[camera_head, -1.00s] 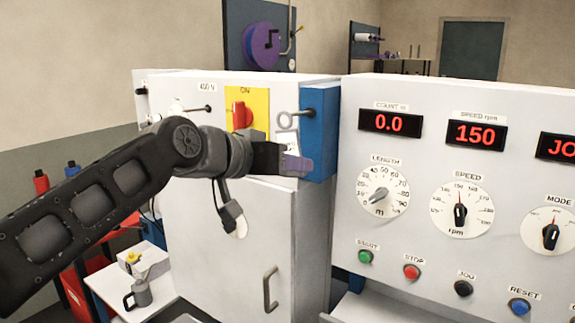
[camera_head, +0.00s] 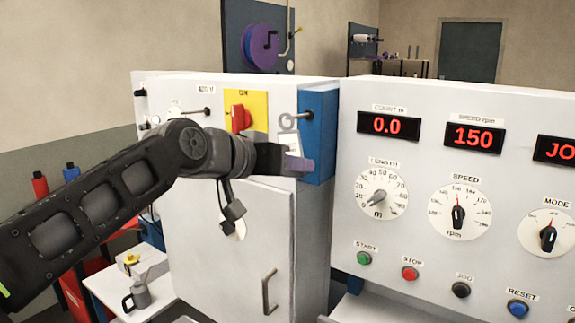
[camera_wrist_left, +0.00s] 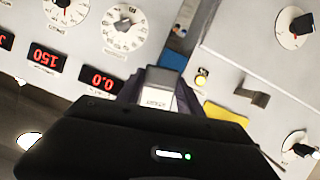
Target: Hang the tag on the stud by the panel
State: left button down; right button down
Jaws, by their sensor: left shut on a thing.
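The tag, a small white plate (camera_head: 291,141) with a grey ring (camera_head: 287,121) at its top, is upright in front of the blue panel (camera_head: 321,137) on the cabinet's corner. My left gripper (camera_head: 298,163) is shut on the lower part of the tag. The tag's printed plate also shows between the fingers in the left wrist view (camera_wrist_left: 158,98). A stud with a dark tip (camera_head: 308,116) sticks out from the blue panel, just right of the ring. I cannot tell whether the ring is around the stud or only beside it. My right gripper is not in view.
A yellow plate with a red switch (camera_head: 240,117) is left of the tag. The control console (camera_head: 420,200) with displays, dials and buttons stands close on the right. A cabinet handle (camera_head: 269,291) sticks out below. A grey can (camera_head: 137,296) stands on a low table.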

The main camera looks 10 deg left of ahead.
pick_arm(q)
jog(key=shift+w+d, duration=0.25)
jog(key=shift+w, duration=0.35)
dwell(0.3)
jog(key=shift+w+p, duration=0.15)
jog(key=shift+p, duration=0.25)
jog(key=shift+f+b, duration=0.25)
jog(key=shift+b, duration=0.1)
jog(key=c, duration=0.7)
grip_release()
jog(key=shift+s+a+r, duration=0.15)
jog(key=shift+s+a, duration=0.05)
jog(key=shift+s, duration=0.25)
jog(key=b+v, duration=0.2)
jog(key=v, duration=0.6)
jog(key=shift+f+b, duration=0.25)
jog(key=shift+b, duration=0.1)
